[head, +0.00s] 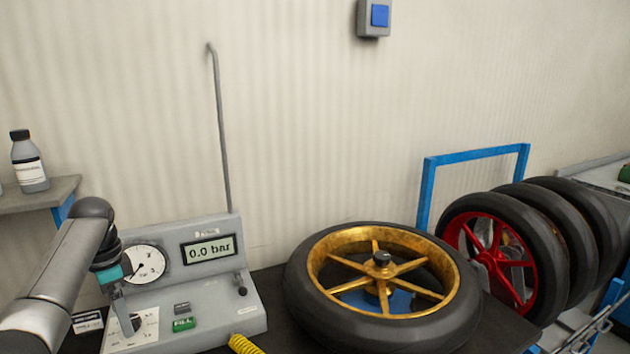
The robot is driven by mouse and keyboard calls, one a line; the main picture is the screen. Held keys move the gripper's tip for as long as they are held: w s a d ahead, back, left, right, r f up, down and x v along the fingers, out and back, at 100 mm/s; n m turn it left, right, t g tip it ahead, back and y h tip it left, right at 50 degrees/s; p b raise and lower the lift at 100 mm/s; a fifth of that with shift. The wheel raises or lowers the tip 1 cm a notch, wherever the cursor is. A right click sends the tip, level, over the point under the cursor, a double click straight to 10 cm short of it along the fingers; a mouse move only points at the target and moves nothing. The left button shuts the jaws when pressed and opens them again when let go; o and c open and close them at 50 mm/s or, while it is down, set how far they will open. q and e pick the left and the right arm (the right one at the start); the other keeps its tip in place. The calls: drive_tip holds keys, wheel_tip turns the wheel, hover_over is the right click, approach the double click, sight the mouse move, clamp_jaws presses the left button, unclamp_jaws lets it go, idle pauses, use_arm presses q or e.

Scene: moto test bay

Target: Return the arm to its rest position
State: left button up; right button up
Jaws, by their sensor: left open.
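My left arm comes in from the lower left, and my left gripper (121,308) points down in front of the grey inflation station (215,290). The gripper is open and I see nothing held in it; its finger partly covers the station's left front. The station has a round dial gauge (146,265), a display (209,249) reading 0.0 bar and a green FILL button (183,323). My right gripper does not show.
A wheel with gold spokes (345,258) lies flat on the dark bench right of the station. Several upright wheels, the front one with a red rim (520,282), stand in a blue rack (470,156). A yellow coiled hose (243,344) is at the front. A bottle (29,165) stands on a left shelf.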

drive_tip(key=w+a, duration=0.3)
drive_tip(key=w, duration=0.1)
use_arm(q)
drive_tip(key=s+d+f+t+y, duration=0.1)
drive_tip(key=s+d+f, duration=0.3)
drive_tip(key=d+f, duration=0.25)
drive_tip(key=s+d+f, duration=0.4)
drive_tip(key=d+f, duration=0.2)
drive_tip(key=f, duration=0.2)
drive_tip(key=s+d+r+n+t+h, duration=0.1)
drive_tip(key=s+d+n, duration=0.2)
drive_tip(key=s+d, duration=0.5)
drive_tip(key=s+d+r+n+t, duration=0.1)
drive_tip(key=s+d+n+t, duration=0.2)
drive_tip(key=s, duration=0.9)
wheel_tip(320, 180, down, 25)
drive_tip(key=s+d+g+b, duration=0.1)
drive_tip(key=g+b, duration=0.2)
drive_tip(key=b, duration=0.1)
drive_tip(key=s+a+f+g+b, duration=0.1)
drive_tip(key=s+a+f+b, duration=0.1)
drive_tip(key=s+f, duration=1.4)
drive_tip(key=shift+a+f+b, duration=0.15)
drive_tip(key=shift+f+b, duration=0.5)
drive_tip(key=shift+f, duration=0.1)
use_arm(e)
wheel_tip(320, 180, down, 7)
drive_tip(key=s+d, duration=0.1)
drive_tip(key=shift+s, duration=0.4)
